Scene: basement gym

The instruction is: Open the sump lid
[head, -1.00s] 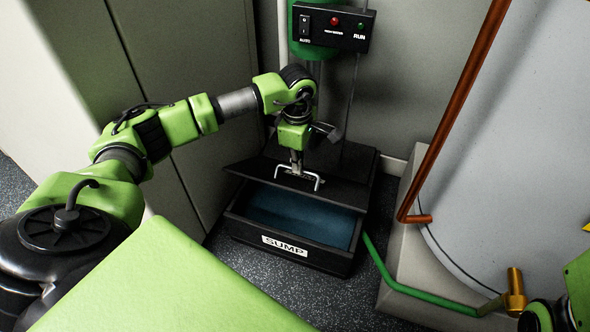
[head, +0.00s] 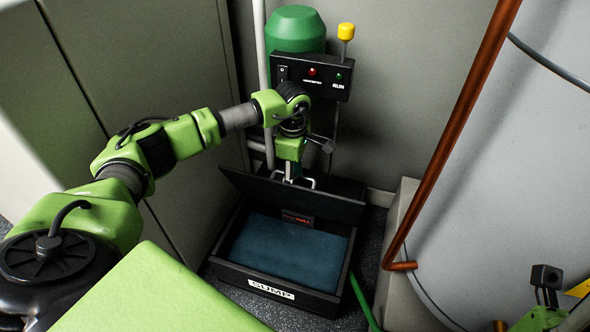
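The sump is a black box (head: 243,275) on the floor with a white SUMP label on its front. Its black lid (head: 335,208) is raised and tilted up at the back, leaving the front open over dark blue water (head: 285,252). A small dark unit with red marks (head: 298,218) shows inside at the back. My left gripper (head: 289,178) points down at the metal lid handle (head: 308,183) and appears shut on it; the lid edge partly hides the fingertips. My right gripper (head: 545,278) is at the lower right, far from the sump, its fingers unclear.
A control box (head: 312,76) with a switch and lamps hangs behind the sump, beside a green tank (head: 296,30) and a yellow-topped rod (head: 346,32). A copper pipe (head: 455,130) and a green hose (head: 361,300) are on the right. Grey cabinets (head: 150,60) stand left.

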